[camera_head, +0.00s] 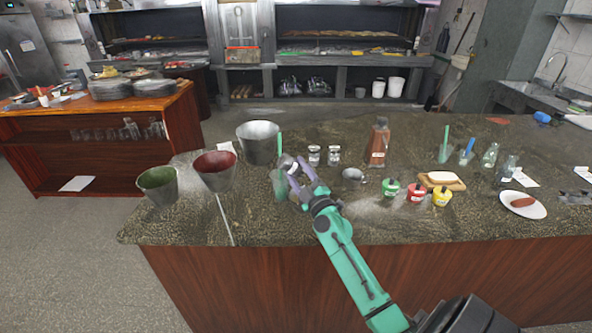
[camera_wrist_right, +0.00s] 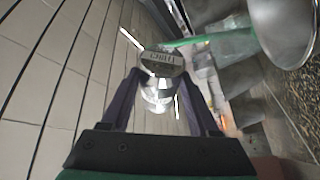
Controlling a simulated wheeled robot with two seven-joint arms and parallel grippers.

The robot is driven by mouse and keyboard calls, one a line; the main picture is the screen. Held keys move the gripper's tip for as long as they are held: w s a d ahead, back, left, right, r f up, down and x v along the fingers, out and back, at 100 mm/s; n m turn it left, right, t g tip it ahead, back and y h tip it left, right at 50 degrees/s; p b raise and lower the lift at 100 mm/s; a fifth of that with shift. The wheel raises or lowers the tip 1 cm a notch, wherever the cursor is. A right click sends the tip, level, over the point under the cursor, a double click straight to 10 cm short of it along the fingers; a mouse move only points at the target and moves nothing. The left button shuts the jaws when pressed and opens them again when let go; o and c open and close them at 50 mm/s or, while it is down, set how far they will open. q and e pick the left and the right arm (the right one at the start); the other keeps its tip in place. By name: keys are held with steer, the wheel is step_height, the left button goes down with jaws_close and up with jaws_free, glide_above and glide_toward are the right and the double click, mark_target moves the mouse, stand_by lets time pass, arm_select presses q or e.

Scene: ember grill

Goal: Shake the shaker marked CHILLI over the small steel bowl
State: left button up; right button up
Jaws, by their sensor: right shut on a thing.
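My right gripper (camera_head: 293,178) is shut on the shaker marked CHILLI (camera_wrist_right: 162,62), a small clear and metal shaker. The label plate faces my wrist camera and its word reads upside down there. In the head view the shaker (camera_head: 287,163) shows small at the fingertips; its tilt is hard to tell. It is left of the small steel bowl (camera_head: 353,175), not over it. The bowl stands on the counter near the coloured pots. The fingers (camera_wrist_right: 166,95) show on both sides of the shaker. My left gripper is in neither view.
Two similar shakers (camera_head: 324,155) stand between the gripper and a tall reddish bottle (camera_head: 378,146). A glass with a green stick (camera_head: 280,185) is close by the gripper. Metal buckets (camera_head: 259,142) stand left. Coloured pots (camera_head: 416,193) sit right of the bowl.

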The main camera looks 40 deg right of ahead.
arm_select(q)
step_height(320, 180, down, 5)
steer(key=b, duration=0.4)
arm_select(e)
step_height(320, 180, down, 6)
step_height(320, 180, up, 6)
steer(key=p, duration=0.5)
steer(key=shift+w+r, duration=0.1)
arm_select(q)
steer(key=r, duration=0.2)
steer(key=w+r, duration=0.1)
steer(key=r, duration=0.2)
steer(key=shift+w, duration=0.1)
arm_select(e)
steer(key=shift+w+f, duration=0.15)
steer(key=shift+f, duration=0.05)
